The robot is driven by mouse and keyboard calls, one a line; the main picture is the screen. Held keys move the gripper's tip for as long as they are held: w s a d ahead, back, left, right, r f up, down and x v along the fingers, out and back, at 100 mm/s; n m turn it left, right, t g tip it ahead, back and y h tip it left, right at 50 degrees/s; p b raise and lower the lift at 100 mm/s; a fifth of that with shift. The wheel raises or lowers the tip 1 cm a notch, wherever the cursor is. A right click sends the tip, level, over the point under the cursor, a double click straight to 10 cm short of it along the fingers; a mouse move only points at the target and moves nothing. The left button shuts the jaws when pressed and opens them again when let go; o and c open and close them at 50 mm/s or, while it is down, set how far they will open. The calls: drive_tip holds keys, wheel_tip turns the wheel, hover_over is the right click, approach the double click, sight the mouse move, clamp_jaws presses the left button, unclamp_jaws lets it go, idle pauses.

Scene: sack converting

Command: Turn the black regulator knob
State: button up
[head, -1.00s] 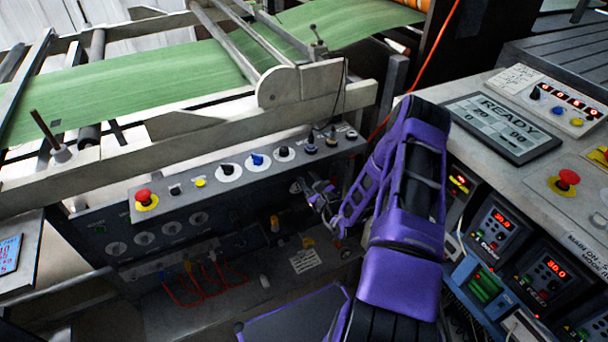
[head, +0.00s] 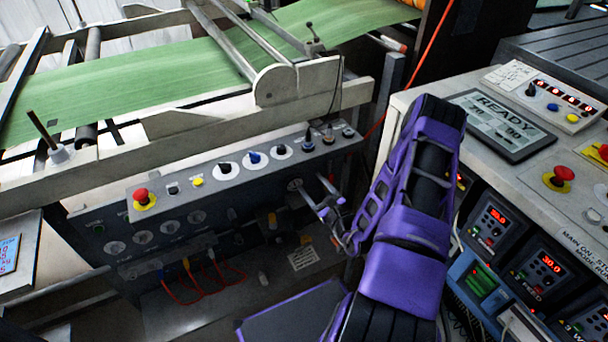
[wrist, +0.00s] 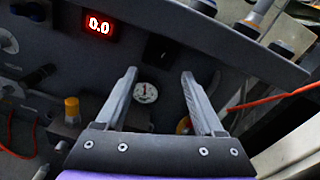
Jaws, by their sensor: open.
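My gripper (head: 311,184) is open and empty in front of the right part of the dark machine panel, below its row of top knobs. In the wrist view its two fingers (wrist: 159,73) point at the panel, well apart. A small round white gauge (wrist: 145,92) shows between them, with a dark shape (wrist: 137,118) just below it. That shape may be the black regulator knob, but it is too dark to tell. Nothing is between the fingers in contact with them.
A red emergency button (head: 141,196) and several knobs line the panel's sloped top. An orange-capped fitting (wrist: 72,105) stands left of the fingers. The control desk (head: 479,180) stands close on the right, and an orange cable (head: 437,45) hangs behind.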

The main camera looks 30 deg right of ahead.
drive_tip(key=s, duration=1)
drive_tip(key=shift+s+d+r, duration=0.25)
drive_tip(key=shift+s+d, duration=0.1)
